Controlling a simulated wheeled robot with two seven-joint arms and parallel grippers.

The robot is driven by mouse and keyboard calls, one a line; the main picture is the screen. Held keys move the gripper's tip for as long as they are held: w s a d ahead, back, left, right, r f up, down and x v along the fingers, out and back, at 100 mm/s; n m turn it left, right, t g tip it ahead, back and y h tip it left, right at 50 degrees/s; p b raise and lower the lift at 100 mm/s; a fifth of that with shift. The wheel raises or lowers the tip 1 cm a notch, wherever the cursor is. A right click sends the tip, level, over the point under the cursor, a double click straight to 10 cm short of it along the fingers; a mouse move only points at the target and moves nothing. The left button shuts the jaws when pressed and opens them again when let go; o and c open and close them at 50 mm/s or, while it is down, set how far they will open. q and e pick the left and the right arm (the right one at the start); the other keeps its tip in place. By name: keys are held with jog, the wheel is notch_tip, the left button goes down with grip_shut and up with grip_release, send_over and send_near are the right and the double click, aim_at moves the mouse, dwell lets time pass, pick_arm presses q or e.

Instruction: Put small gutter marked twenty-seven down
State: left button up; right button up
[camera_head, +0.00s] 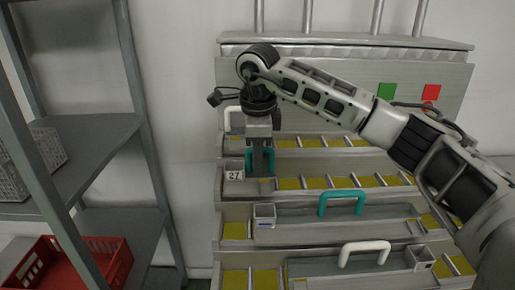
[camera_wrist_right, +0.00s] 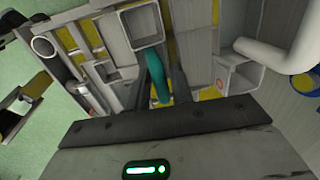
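The small gutter marked 27 (camera_head: 234,176) is a short grey piece with a white number label and a teal handle. It is at the left of the stepped rack, at the level of the middle tiers. My right gripper (camera_head: 262,168) points down over it, its fingers around the teal handle, which also shows between the fingers in the right wrist view (camera_wrist_right: 158,84). The fingers look shut on the handle and hide part of it. I cannot tell whether the gutter rests on the rack or hangs just above it. My left gripper is in neither view.
The rack's tiers (camera_head: 300,183) hold yellow-floored compartments with dividers. Below are a long gutter with a teal handle (camera_head: 342,195) and one with a white handle (camera_head: 364,246). A metal shelf (camera_head: 95,150) with a red crate (camera_head: 105,256) stands at the left.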

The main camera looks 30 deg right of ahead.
aim_at(258, 181)
jog(key=shift+r, duration=0.35)
notch_tip(258, 181, up, 12)
jog(key=s+a, duration=0.1)
jog(key=s, duration=0.1)
jog(key=shift+r+p, duration=0.2)
jog(key=shift+p, duration=0.2)
